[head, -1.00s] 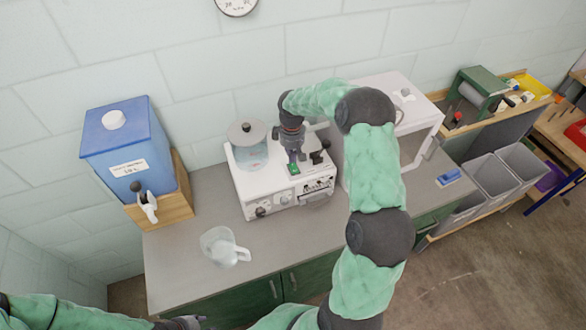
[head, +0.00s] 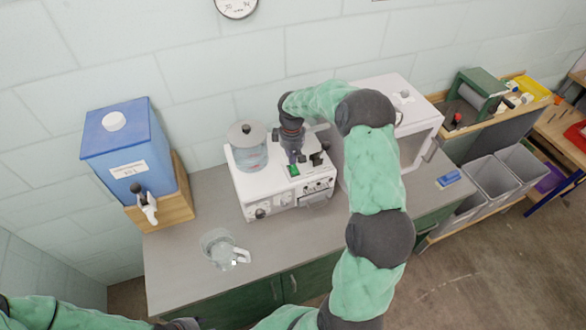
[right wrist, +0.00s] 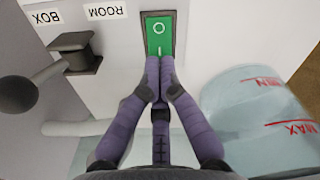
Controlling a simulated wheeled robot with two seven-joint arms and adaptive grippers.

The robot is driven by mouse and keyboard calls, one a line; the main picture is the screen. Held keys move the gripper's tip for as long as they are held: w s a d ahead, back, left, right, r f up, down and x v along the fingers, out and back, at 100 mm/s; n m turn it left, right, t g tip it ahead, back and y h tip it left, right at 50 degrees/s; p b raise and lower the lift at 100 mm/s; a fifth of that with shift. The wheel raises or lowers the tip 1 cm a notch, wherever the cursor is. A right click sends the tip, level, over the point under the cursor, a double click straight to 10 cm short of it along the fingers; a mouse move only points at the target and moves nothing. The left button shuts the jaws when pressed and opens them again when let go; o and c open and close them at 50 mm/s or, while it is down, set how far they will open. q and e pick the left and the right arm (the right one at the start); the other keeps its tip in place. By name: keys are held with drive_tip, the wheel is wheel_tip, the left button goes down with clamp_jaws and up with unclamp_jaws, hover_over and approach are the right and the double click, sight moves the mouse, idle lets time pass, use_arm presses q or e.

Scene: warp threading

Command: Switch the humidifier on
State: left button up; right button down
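The humidifier (head: 262,190) is a white box on the counter with a clear water tank (head: 250,153) on its left. Its green rocker switch (head: 293,170) sits on top, marked with a circle and a bar in the right wrist view (right wrist: 158,30). My right gripper (right wrist: 160,62) is shut and empty, its fingertips together at the bar end of the switch. I cannot tell whether they touch or press it. In the head view, the right gripper (head: 293,157) is just behind the switch. My left gripper (head: 183,324) is partly cut off at the bottom edge.
A black lever (right wrist: 75,50) stands beside the switch, near BOX and ROOM labels. A clear jug (head: 222,250) is at the counter's front. A blue water container (head: 125,145) with a tap stands left. A white cabinet (head: 418,140) is right of the humidifier.

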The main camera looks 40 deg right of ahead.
sight(292, 166)
drive_tip(key=shift+f+b, duration=0.7)
drive_tip(key=shift+f, duration=0.5)
idle(1.0)
drive_tip(key=shift+r+p, duration=2.15)
drive_tip(key=shift+r, duration=1.4)
drive_tip(key=shift+s+f, duration=0.1)
